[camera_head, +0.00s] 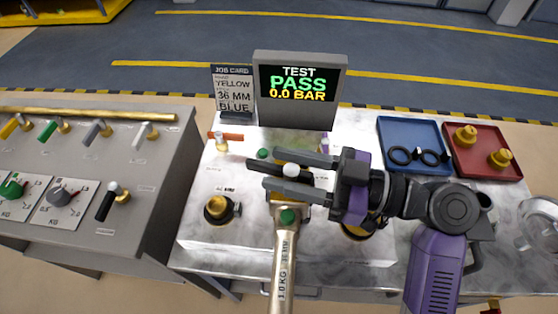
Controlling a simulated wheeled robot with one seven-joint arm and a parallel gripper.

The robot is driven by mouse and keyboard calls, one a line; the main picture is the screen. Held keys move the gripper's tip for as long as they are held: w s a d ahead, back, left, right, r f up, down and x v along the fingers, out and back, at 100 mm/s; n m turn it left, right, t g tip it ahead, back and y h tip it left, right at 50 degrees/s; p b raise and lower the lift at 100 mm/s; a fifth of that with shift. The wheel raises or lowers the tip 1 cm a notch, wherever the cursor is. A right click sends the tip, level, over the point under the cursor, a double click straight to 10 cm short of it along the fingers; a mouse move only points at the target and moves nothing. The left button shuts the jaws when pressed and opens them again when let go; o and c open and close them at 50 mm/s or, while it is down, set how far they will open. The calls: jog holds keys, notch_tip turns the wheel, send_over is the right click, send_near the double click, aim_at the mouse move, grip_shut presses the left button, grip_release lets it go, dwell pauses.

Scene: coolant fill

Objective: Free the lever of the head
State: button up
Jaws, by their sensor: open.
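My gripper (257,173) reaches in from the right with its dark fingers spread and pointing left, over the front of the workbench. The head (285,258) is a metallic tool with a long handle marked 1.0 KG and 36 MM; the handle runs toward the bottom edge. A green dot (288,216) sits on its upper end. A white rounded knob (291,170), apparently the tip of the lever, shows between the open fingers. Whether a finger touches it I cannot tell. The fingers hide the lever's lower part and much of the head's top.
A grey screen (302,109) reads TEST PASS 0.0 BAR, beside a job card (233,90) reading YELLOW, 36 MM, BLUE. A blue tray (398,133) with black rings and a red tray (487,134) with brass fittings stand right. A brass port (216,209) is left. A grey console (75,220) with levers stands far left.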

jog(key=shift+w+a, duration=0.1)
jog(key=shift+a, duration=0.45)
grip_shut()
dwell(1.1)
